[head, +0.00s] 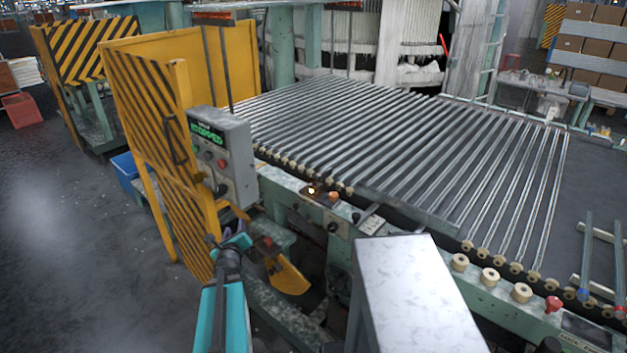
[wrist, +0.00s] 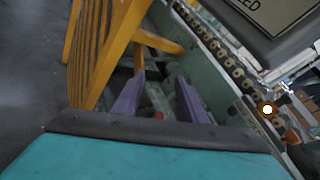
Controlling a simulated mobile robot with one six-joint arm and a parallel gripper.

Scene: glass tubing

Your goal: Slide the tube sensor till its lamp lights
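A small dark fitting with a bright, pale-yellow lamp (head: 311,190) sits on the green front rail of the roller table. It looks like the tube sensor, but it is too small to be sure. The lamp also shows bright at the right of the wrist view (wrist: 267,110). My gripper (head: 232,243) is left of and nearer than this fitting, below the grey control box and apart from the rail. In the wrist view, its two purple fingers (wrist: 160,97) stand apart with nothing held between them.
The grey control box (head: 226,160) reads "STOPPED". A yellow striped guard (head: 155,120) stands left of my gripper. An orange knob (head: 333,197) is beside the lamp. Glass tubes (head: 400,150) cover the table. A pale metal box (head: 405,290) stands at front right. Open floor lies left.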

